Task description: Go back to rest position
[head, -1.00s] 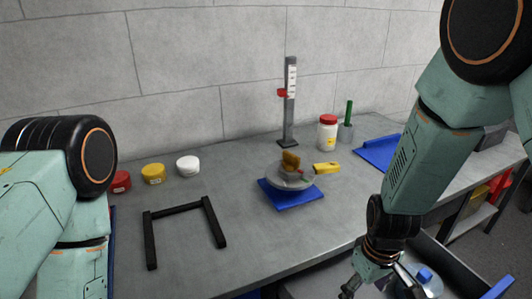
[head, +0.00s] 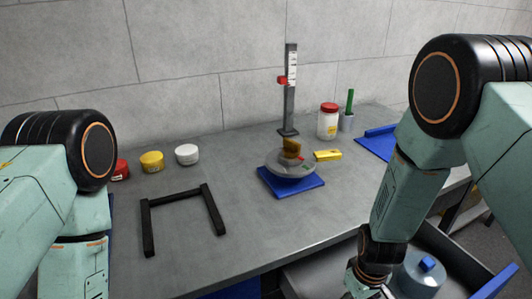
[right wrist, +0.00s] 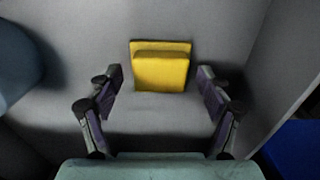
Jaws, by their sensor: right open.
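My right arm comes in from the right in the head view, and its gripper (head: 362,288) is partly cut off by the bottom edge, over the open drawer. In the right wrist view my right gripper (right wrist: 160,80) is open, its two fingers apart with nothing held. A yellow block (right wrist: 161,68) lies on the grey surface beyond and below the fingers, seen between them. My left arm stands at the left of the head view, bent downward; its gripper is out of the frame.
An open drawer (head: 455,258) holds a grey round part with a blue knob (head: 427,264). On the bench are a black U-shaped frame (head: 148,228), a blue plate with a round device (head: 290,168), a height gauge (head: 289,100), jars and a yellow block (head: 328,155).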

